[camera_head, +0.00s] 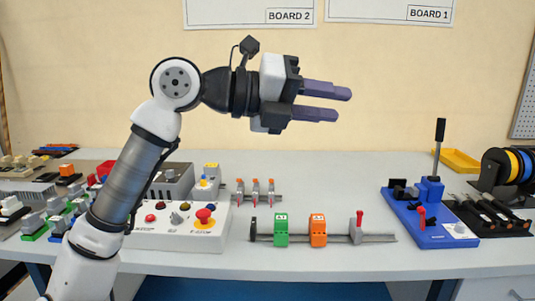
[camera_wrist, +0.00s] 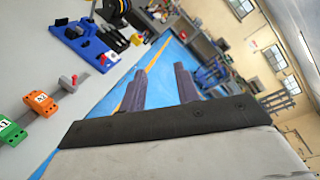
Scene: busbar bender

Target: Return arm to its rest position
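My arm is raised over the left-middle of the bench in the head view. My gripper (camera_head: 332,104) points to the right, well above the bench top. Its two purple fingers are apart with nothing between them. The wrist view also shows my gripper (camera_wrist: 160,84) with the fingers spread and empty, with floor and room beyond them. No object touches the fingers.
The bench (camera_head: 340,175) holds a blue busbar bender (camera_head: 428,213) at right. A rail with a green block (camera_head: 281,230) and an orange block (camera_head: 318,231) lies at centre. Air around my gripper is clear.

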